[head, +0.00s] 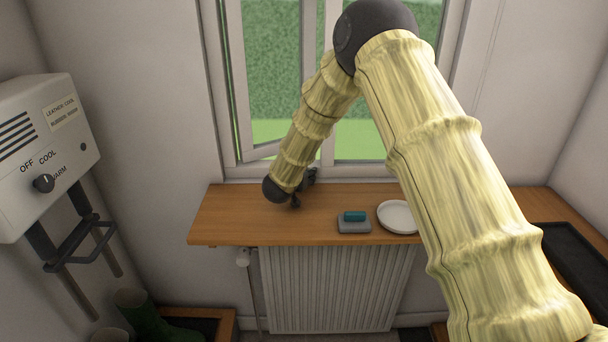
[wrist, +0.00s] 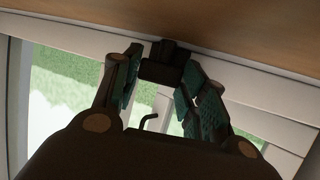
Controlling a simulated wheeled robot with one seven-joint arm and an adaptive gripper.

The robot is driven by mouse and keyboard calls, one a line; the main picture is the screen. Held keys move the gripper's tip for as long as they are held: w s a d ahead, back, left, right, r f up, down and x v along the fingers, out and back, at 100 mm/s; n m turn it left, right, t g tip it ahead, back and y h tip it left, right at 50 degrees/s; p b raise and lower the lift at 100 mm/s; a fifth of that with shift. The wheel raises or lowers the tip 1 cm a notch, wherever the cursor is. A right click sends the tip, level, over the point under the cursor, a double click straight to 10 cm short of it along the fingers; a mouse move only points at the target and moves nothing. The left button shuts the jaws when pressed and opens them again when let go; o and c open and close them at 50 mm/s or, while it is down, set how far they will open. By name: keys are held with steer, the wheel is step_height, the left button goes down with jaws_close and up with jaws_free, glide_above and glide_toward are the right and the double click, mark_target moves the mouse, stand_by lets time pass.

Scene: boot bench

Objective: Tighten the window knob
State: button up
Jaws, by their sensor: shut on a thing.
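The window (head: 228,90) stands behind the wooden sill, its left pale-framed sash swung at an angle. My gripper (head: 310,177) is low at the window, just above the back of the sill, and my arm hides part of the frame. In the wrist view my gripper (wrist: 161,62) has its two teal-padded fingers on either side of a dark, blocky window knob (wrist: 162,73) and is shut on it. The knob is close to the pale window frame. A small dark bent hook (wrist: 149,121) shows between the fingers, nearer the palm. In the head view I cannot make out the knob separately.
The wooden sill (head: 235,220) bears a grey block with a teal top (head: 354,222) and a white plate (head: 397,217), right of my gripper. A radiator (head: 330,290) is below. A white control box (head: 45,140) hangs left, above green boots (head: 145,318).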

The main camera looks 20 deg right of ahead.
steer(key=o, duration=1)
steer(key=v, duration=1.2)
steer(key=shift+f, duration=0.15)
steer(key=shift+c, duration=0.3)
